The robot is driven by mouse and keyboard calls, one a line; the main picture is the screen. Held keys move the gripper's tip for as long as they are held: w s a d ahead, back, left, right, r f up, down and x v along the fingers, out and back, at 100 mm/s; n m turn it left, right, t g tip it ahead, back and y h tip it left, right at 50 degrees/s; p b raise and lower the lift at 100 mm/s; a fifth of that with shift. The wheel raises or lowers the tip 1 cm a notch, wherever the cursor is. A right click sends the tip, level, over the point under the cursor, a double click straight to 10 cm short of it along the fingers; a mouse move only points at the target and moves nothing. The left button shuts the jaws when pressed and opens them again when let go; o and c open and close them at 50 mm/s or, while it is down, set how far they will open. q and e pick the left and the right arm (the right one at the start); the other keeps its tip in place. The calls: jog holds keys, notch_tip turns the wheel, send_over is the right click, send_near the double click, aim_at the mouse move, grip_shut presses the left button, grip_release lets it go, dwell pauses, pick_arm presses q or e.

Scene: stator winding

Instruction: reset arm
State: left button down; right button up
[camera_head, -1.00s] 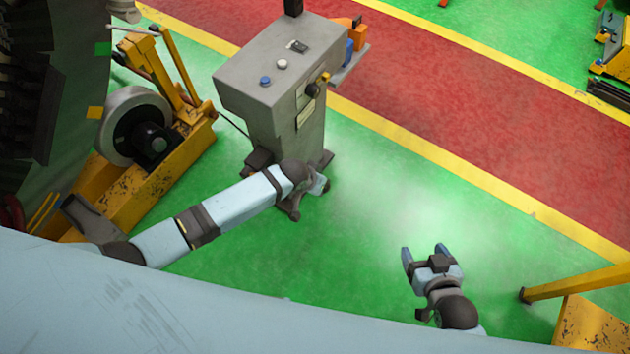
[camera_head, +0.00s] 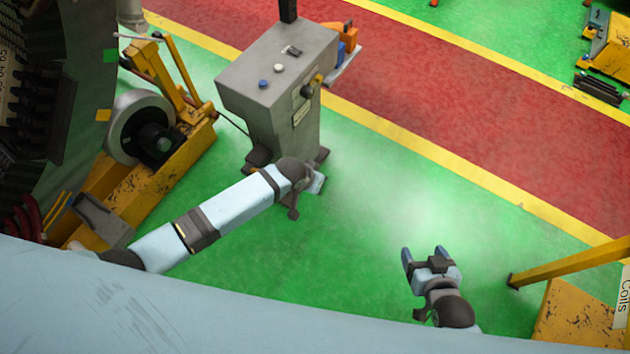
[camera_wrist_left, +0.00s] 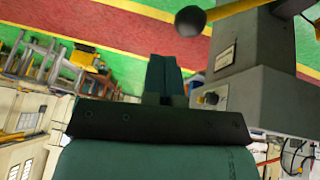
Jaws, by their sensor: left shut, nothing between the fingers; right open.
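My left arm (camera_head: 230,215) reaches in from the left in the head view, its wrist just in front of the grey control cabinet's foot. Its gripper is mostly hidden behind the wrist there. In the left wrist view the two dark green fingers of my left gripper (camera_wrist_left: 163,64) lie together, shut and empty, beside the cabinet. My right gripper (camera_head: 425,254) is open and empty over bare green floor at the lower right, its fingers apart and pointing away from me.
The grey control cabinet (camera_head: 275,85) stands at top centre, with a black-knobbed lever (camera_wrist_left: 190,21) close to my left gripper. A yellow machine with a metal wheel (camera_head: 130,118) stands left. A yellow frame (camera_head: 570,275) stands right. Green floor between is clear.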

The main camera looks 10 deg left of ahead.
pick_arm(q)
jog(key=shift+s, duration=0.1)
jog(key=s+r+t+h, duration=0.2)
jog(key=s, duration=0.5)
jog(key=s+a+r+t+y, duration=0.1)
jog(key=s+a+r+t, duration=0.1)
jog(key=s+a, duration=0.3)
jog(key=s+a+r+n+t+y, duration=0.1)
jog(key=s+a+r+t, duration=0.1)
jog(key=s+a+r, duration=0.2)
jog(key=s+a, duration=0.2)
jog(key=a, duration=0.1)
jog(key=shift+s+a+r+n+y, duration=0.15)
jog(key=shift+a+r+n+y, duration=0.05)
jog(key=shift+r+n+y, duration=0.1)
